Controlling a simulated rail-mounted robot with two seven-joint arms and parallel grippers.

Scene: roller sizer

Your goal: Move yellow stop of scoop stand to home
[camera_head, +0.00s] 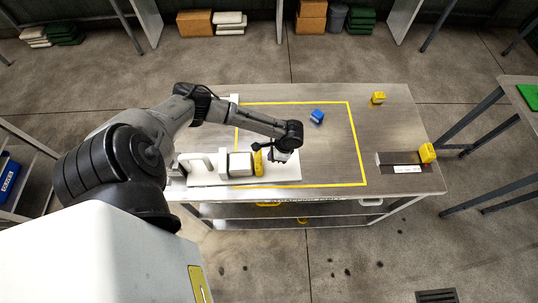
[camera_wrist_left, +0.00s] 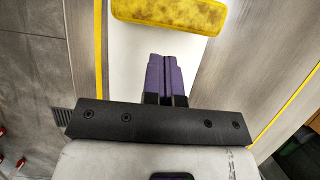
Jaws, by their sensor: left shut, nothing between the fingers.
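The scoop stand is a white board (camera_head: 287,172) on the table, with a white-and-grey block (camera_head: 240,165) on its left part. The yellow stop (camera_head: 257,163) is an upright yellow piece just right of that block. In the left wrist view the stop (camera_wrist_left: 168,14) is a worn yellow bar across the top, over the white board. My left gripper (camera_head: 276,157) is close to the stop's right side, above the board. Its purple fingers (camera_wrist_left: 167,62) are together and empty, pointing toward the stop with a visible gap in the wrist view. My right gripper is not in view.
A yellow tape line (camera_head: 358,150) outlines an area on the metal table (camera_head: 320,145). A blue piece (camera_head: 317,116) lies inside it, a yellow piece (camera_head: 378,98) beyond it. A dark device with a yellow block (camera_head: 427,153) is at the right. The table between is clear.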

